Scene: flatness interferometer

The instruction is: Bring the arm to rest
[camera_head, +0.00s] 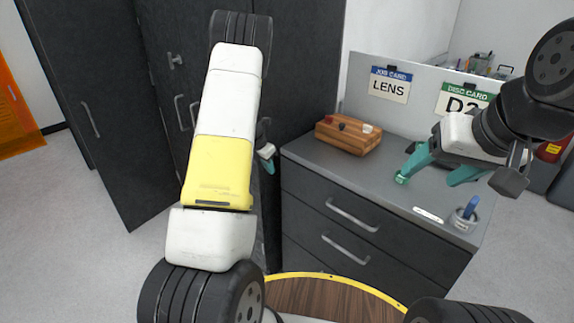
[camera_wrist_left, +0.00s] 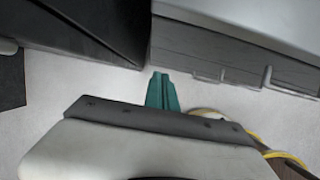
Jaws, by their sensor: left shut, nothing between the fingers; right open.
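My left arm rises from the bottom of the head view, with a yellow and white upper link. Most of my left gripper (camera_head: 267,157) is hidden behind that arm; a teal finger shows to its right, in front of the dark cabinet. In the left wrist view its teal fingers (camera_wrist_left: 162,92) are together and empty, over pale floor. My right gripper (camera_head: 432,172) comes in from the right, its teal fingers spread and empty, above the grey drawer unit's top (camera_head: 385,188).
A wooden block (camera_head: 347,136) with small pieces stands at the back of the top. Cards reading LENS (camera_head: 389,85) and DISC (camera_head: 464,100) hang behind. A grey cup (camera_head: 463,220) with a blue item and a white label (camera_head: 428,215) are at front right. Dark cabinet doors (camera_head: 95,110) stand left.

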